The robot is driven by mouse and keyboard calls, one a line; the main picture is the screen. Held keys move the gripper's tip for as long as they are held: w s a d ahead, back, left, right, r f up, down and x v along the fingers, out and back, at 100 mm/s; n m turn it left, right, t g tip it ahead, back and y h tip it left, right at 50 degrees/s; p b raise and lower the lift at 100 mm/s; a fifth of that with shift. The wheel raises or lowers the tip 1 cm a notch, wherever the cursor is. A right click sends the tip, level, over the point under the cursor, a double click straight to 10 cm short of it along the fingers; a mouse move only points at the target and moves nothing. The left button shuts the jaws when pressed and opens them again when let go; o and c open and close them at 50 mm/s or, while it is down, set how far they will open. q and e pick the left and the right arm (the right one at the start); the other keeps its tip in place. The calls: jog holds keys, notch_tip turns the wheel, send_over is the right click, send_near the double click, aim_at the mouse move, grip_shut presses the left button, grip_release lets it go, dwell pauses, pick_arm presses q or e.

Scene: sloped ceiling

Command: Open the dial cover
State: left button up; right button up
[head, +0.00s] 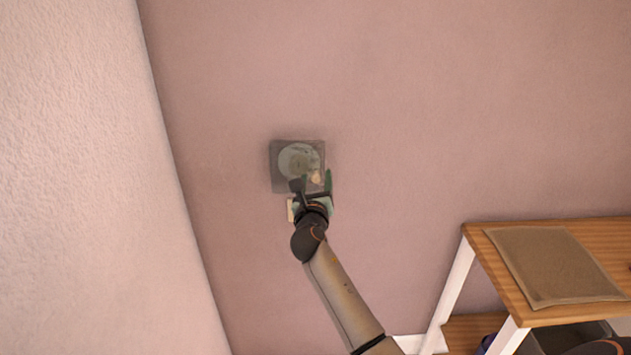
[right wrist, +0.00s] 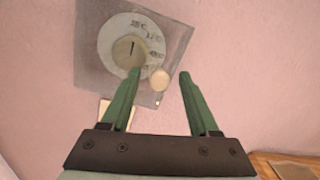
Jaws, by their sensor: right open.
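The dial cover (head: 276,180) is a see-through grey square box on the pink wall, and it looks shut over the dial. The pale round dial (head: 298,161) shows through it. In the right wrist view, the cover (right wrist: 92,68) is tilted, with the marked dial (right wrist: 112,42) behind it and a small round beige knob (right wrist: 159,79) near its lower edge. My right gripper (head: 316,178) is open in front of the cover's lower right part. In the right wrist view its green fingers (right wrist: 162,74) stand either side of the knob; contact cannot be told.
A wooden shelf unit (head: 482,240) with white legs stands at the lower right, with a brown mat (head: 555,262) on top. A small cream plate (head: 291,210) is on the wall just below the cover. A pale wall (head: 80,180) meets this wall at the left.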

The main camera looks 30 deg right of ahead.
grip_shut()
dwell(0.3)
dwell(1.0)
